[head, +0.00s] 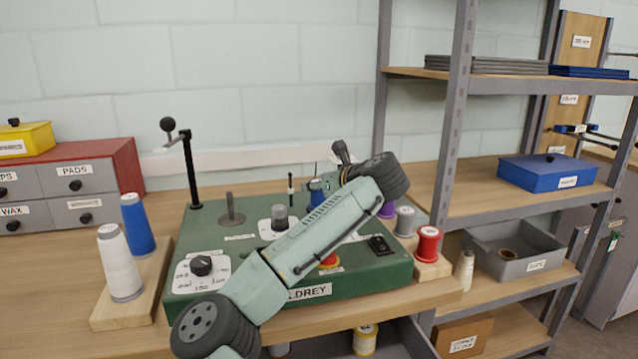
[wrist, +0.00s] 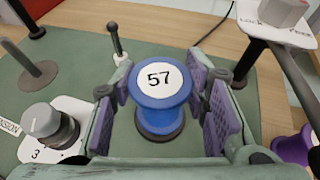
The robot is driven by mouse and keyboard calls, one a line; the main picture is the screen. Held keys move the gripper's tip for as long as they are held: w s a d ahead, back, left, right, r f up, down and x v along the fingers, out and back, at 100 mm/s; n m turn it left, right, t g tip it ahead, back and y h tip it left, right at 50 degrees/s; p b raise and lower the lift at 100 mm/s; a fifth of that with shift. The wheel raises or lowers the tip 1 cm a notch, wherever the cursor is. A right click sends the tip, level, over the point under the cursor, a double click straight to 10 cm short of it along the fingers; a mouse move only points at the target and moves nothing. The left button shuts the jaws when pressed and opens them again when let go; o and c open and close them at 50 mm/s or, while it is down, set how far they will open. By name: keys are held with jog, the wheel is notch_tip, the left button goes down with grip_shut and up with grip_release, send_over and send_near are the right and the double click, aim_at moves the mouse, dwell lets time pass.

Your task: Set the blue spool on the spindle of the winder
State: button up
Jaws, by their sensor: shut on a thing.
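The blue spool (wrist: 162,107) has a white top label reading 57 and stands between the purple pads of my gripper (wrist: 165,90) in the wrist view. My gripper is shut on it. In the head view the spool (head: 316,183) shows only in part, behind my arm. A dark round disc (wrist: 160,136) lies under the spool on the green winder; I cannot tell whether the spool touches it, and no spindle shows through the label. The winder (head: 215,272) is a green box. A grey peg on a disc (head: 231,212) stands at its left, also in the wrist view (wrist: 36,70).
A black crank post (head: 191,175) rises at the winder's back left. A tension knob (wrist: 50,124) stands near my gripper. A rack at right holds purple, grey and red spools (head: 428,244). White (head: 119,264) and blue (head: 137,225) cones stand at left. A metal shelf (head: 455,140) borders the right.

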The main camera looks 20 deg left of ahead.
jog(key=shift+f, duration=0.2)
jog(key=o, duration=1.2)
jog(key=shift+s+r, duration=0.1)
